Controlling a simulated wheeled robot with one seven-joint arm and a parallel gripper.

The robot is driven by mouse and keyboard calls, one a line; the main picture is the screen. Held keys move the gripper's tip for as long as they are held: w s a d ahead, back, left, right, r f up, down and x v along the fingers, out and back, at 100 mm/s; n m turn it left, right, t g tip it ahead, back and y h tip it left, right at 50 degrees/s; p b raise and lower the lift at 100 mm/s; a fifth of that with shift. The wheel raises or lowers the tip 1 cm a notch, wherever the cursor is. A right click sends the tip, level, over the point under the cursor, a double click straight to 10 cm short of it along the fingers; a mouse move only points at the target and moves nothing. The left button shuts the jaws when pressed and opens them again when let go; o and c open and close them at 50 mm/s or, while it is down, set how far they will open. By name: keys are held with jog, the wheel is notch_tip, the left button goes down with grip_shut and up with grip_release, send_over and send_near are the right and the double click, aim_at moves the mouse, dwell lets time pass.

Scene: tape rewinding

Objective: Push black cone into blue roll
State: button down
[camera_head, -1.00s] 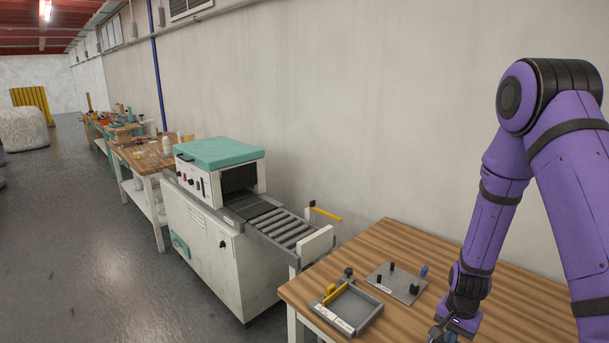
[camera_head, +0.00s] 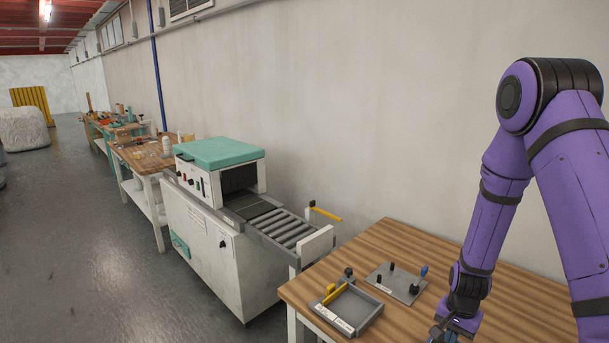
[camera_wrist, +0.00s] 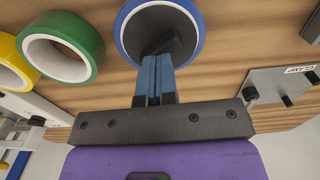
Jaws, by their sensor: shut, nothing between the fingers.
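The blue roll (camera_wrist: 199,12) lies at the top middle of the wrist view, a white ring with a blue outer edge. A black piece, seemingly the black cone (camera_wrist: 172,33), is inside the roll's opening; how deep it sits I cannot tell. My gripper (camera_wrist: 153,60) is shut and empty, its blue fingers side by side with their tips at the roll's opening by the black piece. Whether they touch it is unclear. In the head view my gripper (camera_head: 442,334) shows only partly at the lower edge, and the roll is out of view.
A green roll (camera_wrist: 92,38) and a yellow roll (camera_wrist: 8,65) lie left of the blue roll. A grey pegged plate (camera_head: 396,284) and a grey frame fixture (camera_head: 348,310) sit on the wooden table (camera_head: 384,235). A roller conveyor (camera_head: 285,228) stands beyond the table's left edge.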

notch_tip(320, 180, up, 7)
dwell(0.8)
